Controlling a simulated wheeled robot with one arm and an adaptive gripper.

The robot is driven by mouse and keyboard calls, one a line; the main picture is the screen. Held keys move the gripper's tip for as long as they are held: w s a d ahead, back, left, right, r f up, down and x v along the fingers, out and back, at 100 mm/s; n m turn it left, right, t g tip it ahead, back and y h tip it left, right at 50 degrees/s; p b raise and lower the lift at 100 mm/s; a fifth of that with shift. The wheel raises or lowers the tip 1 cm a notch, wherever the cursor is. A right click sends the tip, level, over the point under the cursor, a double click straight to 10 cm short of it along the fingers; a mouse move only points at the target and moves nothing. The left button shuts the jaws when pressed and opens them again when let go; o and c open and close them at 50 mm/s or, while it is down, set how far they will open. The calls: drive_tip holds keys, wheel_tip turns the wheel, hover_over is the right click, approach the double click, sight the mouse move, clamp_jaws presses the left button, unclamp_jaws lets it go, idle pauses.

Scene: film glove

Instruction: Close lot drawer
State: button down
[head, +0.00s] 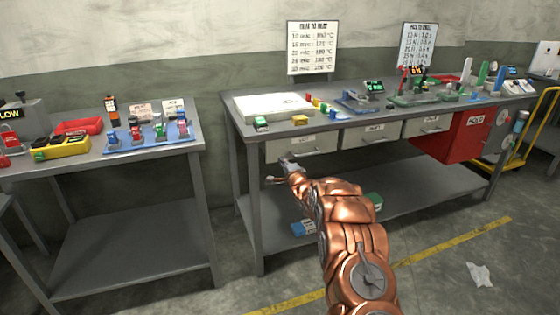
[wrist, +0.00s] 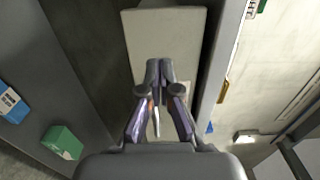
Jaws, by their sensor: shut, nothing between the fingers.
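The lot drawer (head: 318,143) is the leftmost pale drawer under the long bench's top, with a small label and a handle on its front. My gripper (head: 283,165) is just in front of its lower left part in the head view. In the wrist view, the pale drawer front (wrist: 165,28) lies straight ahead, beyond the gripper (wrist: 160,65). The fingertips are together with nothing held. They overlap the front, but I cannot tell whether they touch it. How far the drawer stands out is also unclear. My fingers partly hide the front in the wrist view.
Two more pale drawers (head: 370,134) and a red bin (head: 468,138) are to the right under the bench top (head: 335,122). The lower shelf (head: 410,182) carries a blue box (head: 303,228) and a green box (wrist: 63,142). A separate table (head: 75,164) stands left.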

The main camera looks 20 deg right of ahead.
drive_tip(key=s, duration=0.7)
drive_tip(key=shift+s+d+b, duration=0.3)
drive_tip(key=shift+s, duration=0.1)
